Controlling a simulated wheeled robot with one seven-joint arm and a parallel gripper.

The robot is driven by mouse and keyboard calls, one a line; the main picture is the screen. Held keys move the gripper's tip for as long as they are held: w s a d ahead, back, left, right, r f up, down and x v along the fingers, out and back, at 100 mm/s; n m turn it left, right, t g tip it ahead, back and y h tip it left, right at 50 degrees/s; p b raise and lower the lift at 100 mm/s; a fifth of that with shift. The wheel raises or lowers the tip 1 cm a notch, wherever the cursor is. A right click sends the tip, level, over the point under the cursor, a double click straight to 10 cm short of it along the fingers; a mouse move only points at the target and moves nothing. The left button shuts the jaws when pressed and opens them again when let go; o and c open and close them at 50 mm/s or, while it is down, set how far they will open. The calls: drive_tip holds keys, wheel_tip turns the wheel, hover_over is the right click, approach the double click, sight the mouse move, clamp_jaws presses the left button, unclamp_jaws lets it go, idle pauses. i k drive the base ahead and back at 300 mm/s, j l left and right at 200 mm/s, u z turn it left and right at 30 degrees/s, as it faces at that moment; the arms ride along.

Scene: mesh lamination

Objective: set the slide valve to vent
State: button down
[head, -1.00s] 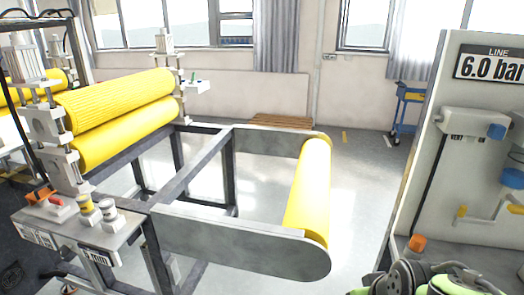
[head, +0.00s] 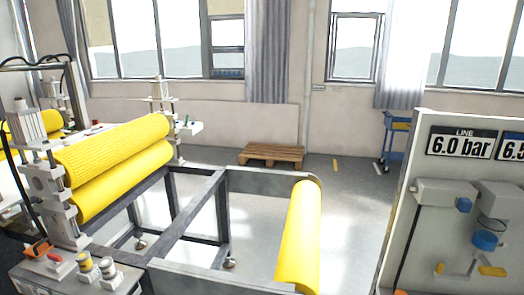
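The grey panel (head: 417,170) at the right edge bears a light grey block (head: 442,192) with a blue knob (head: 464,205) at its right end. In the earlier head view this block carries small lettering that begins with VENT, so it looks like the slide valve. The lettering is not readable now, and I cannot tell the slide's position. My gripper is not in view.
Line signs, one reading 6.0 bar (head: 461,143), top the panel. Below are a round blue-based part (head: 486,239) and yellow-handled fittings (head: 490,271). Yellow rollers (head: 110,165) on a frame stand left. A pallet (head: 272,154) and blue cart (head: 397,135) stand behind; floor between is open.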

sight(464, 205)
drive_tip(key=z, duration=1.95)
